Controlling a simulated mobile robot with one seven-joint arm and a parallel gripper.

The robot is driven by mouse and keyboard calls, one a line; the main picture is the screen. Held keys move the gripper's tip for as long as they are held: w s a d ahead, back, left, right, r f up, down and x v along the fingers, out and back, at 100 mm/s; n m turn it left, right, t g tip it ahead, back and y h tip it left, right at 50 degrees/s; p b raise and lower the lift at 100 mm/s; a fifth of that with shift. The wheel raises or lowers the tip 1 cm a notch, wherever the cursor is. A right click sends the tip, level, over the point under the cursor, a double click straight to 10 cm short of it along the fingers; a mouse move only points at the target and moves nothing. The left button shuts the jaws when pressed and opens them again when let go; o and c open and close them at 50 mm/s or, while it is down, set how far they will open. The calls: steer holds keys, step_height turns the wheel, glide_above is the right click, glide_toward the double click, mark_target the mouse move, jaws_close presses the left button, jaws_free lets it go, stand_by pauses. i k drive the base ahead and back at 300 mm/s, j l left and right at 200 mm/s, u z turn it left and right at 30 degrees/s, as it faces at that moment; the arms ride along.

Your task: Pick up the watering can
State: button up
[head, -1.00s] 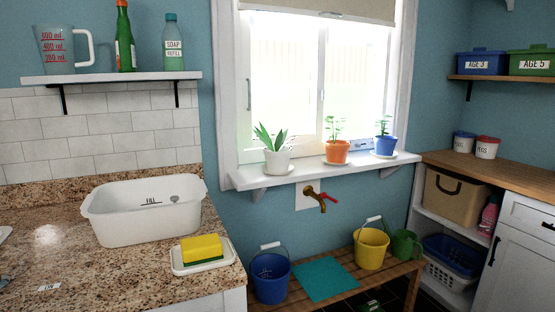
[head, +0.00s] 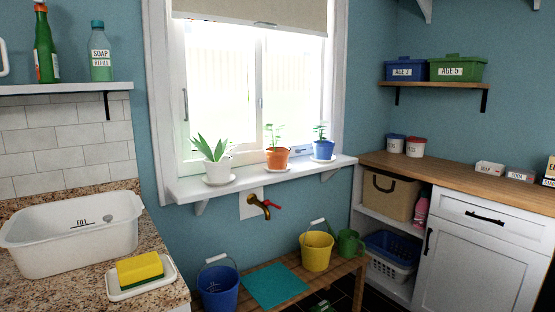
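The green watering can (head: 349,243) stands at the right end of a low slatted wooden bench (head: 340,272) under the window. It is just right of a yellow bucket (head: 317,252) with a white-gripped handle. It looks upright, and it is small in view. My gripper does not show in the head view.
A blue bucket (head: 218,287) and a teal mat (head: 274,286) are left along the bench. A brass tap (head: 262,204) with a red handle juts from the wall above. Shelving with a blue basket (head: 391,251) and a white cabinet (head: 475,255) stand to the right.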

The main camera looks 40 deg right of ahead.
mark_target(343, 239)
steer(key=z, duration=1.55)
steer(key=i+u, duration=0.1)
steer(key=i, duration=0.35)
steer(key=i+l+u, duration=0.1)
steer(key=i, duration=0.4)
steer(key=i+l+u, duration=0.1)
steer(key=i, duration=0.35)
steer(key=i+l+u, duration=0.15)
steer(key=i, duration=0.3)
steer(key=i+l+u, duration=0.1)
steer(key=i+l, duration=0.2)
steer(key=i, duration=0.95)
